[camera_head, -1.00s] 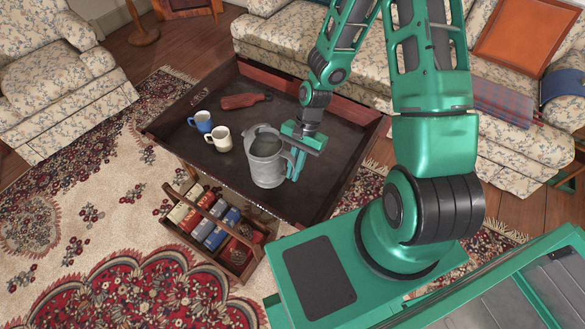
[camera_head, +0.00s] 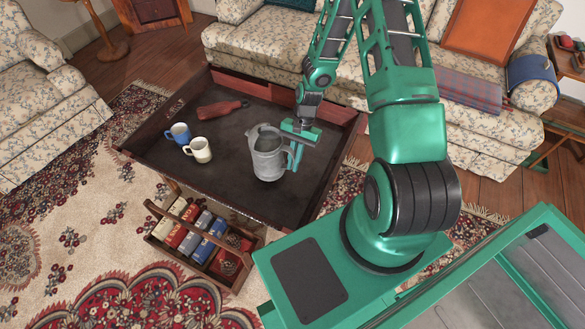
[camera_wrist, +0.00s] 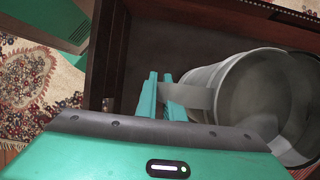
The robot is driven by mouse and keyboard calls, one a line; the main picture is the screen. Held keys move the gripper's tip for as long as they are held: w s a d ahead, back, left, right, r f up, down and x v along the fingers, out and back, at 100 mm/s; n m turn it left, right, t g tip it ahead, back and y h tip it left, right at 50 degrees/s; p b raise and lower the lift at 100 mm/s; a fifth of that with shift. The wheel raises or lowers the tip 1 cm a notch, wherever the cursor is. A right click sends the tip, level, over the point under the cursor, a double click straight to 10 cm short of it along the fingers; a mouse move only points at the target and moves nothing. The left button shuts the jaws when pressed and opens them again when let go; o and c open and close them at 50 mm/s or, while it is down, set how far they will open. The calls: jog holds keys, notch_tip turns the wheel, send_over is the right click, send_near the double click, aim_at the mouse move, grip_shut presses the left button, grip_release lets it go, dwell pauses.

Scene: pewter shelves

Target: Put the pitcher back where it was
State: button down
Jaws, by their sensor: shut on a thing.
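The grey metal pitcher (camera_head: 267,157) is upright at the front right part of the dark coffee table (camera_head: 222,152). I cannot tell whether its base touches the table top. My gripper (camera_head: 297,155) is at the right side of the pitcher, shut on its handle. In the wrist view the pitcher (camera_wrist: 245,95) fills the right side, and my gripper's green fingers (camera_wrist: 162,97) close around the handle strap (camera_wrist: 193,96). The pitcher's far side is partly hidden.
A blue mug (camera_head: 178,134) and a cream mug (camera_head: 198,150) stand left of the pitcher. A red-brown bottle-shaped thing (camera_head: 220,109) lies behind them. The table has a raised wooden rim (camera_head: 328,107). A wooden crate of books (camera_head: 187,254) sits below the table's front edge.

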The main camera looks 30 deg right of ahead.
jog(key=shift+f, duration=1.9)
jog(key=c, duration=1.9)
grip_release()
jog(key=d+r+n+h, duration=0.1)
jog(key=d+r, duration=0.4)
jog(key=r, duration=0.6)
jog(key=d+r+n+h, duration=0.1)
jog(key=d+r, duration=0.3)
jog(key=r, duration=0.8)
jog(key=s+d+r+t+h, duration=0.1)
jog(key=s+d+r, duration=0.2)
jog(key=s+r, duration=0.5)
jog(key=s+r+n+t, duration=0.1)
jog(key=s+r+n, duration=0.1)
jog(key=s+r, duration=1.1)
jog(key=shift+s+a+t+h, duration=0.3)
jog(key=shift+s+a+t, duration=0.15)
jog(key=shift+s, duration=0.25)
